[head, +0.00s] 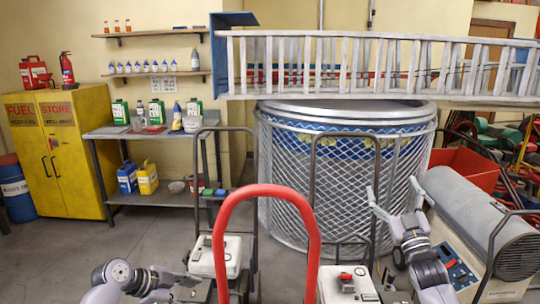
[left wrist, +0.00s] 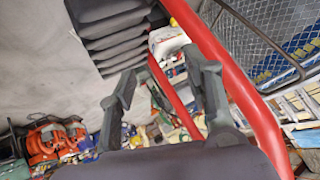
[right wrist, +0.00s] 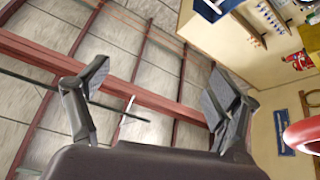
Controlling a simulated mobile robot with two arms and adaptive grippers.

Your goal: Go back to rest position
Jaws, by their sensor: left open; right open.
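My right gripper (head: 396,200) is raised at the lower right of the head view, with its two fingers apart and nothing between them. In the right wrist view, the right gripper (right wrist: 155,92) also shows spread fingers against ceiling panels and red beams. My left arm (head: 125,275) is low at the lower left of the head view; its fingers are hard to make out there. In the left wrist view, the left gripper (left wrist: 160,85) has its fingers apart and holds nothing. A red bar passes close beside its right finger.
A red hoop handle (head: 267,190) stands between my arms, with white-topped machines (head: 216,257) beside it. A mesh-wrapped tank (head: 335,190) and a ladder (head: 350,68) are behind. A grey cylindrical heater (head: 485,220) is close right of my right arm. Open floor lies at left.

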